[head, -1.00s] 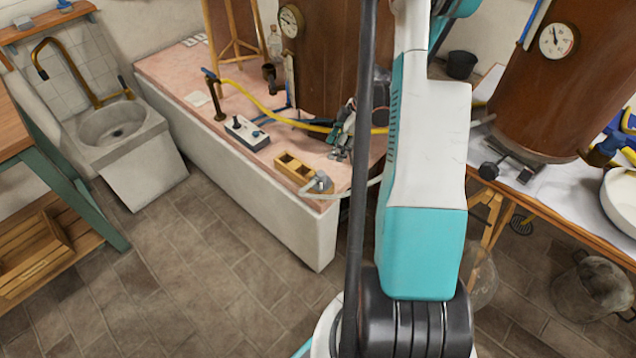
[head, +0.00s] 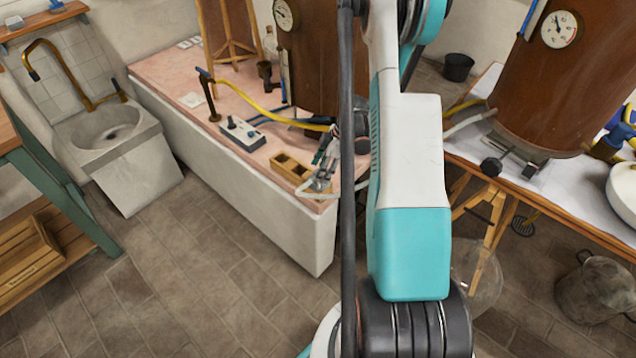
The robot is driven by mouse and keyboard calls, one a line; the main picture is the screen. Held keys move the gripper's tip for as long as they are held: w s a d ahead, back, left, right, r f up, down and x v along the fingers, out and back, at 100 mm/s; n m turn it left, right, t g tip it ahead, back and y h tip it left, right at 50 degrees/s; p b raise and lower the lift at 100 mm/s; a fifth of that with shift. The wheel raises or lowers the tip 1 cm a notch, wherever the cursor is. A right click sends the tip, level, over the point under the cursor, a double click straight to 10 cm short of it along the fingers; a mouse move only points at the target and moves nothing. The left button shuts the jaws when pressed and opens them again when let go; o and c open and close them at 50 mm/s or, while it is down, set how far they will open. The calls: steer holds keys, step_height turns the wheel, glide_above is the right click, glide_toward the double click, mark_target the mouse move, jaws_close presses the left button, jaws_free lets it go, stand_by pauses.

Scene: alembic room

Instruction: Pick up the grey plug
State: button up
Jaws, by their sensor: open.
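A small grey plug (head: 318,185) sits at the front right corner of the pink-topped counter (head: 222,125), beside a wooden divided box. A pale hose runs close to it. My gripper (head: 322,165) is just above the plug, pointing down, with its fingers open. The fingers are small and dark here and overlap the plug's upper part, so I cannot tell whether they touch it. My arm covers the area just right of the gripper.
The wooden box (head: 291,167) stands close left of the plug. A switch box (head: 241,134), a yellow hose (head: 255,104) and a brown boiler (head: 318,68) are behind. A table with another boiler (head: 548,85) is at right. The floor in front is clear.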

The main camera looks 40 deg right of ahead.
steer(key=x, duration=0.2)
steer(key=shift+w+a+f+b, duration=0.1)
steer(key=shift+w+f+b, duration=0.05)
steer(key=shift+f+b, duration=0.25)
steer(key=shift+r, duration=0.1)
steer(key=c, duration=1)
steer(key=shift+r, duration=0.1)
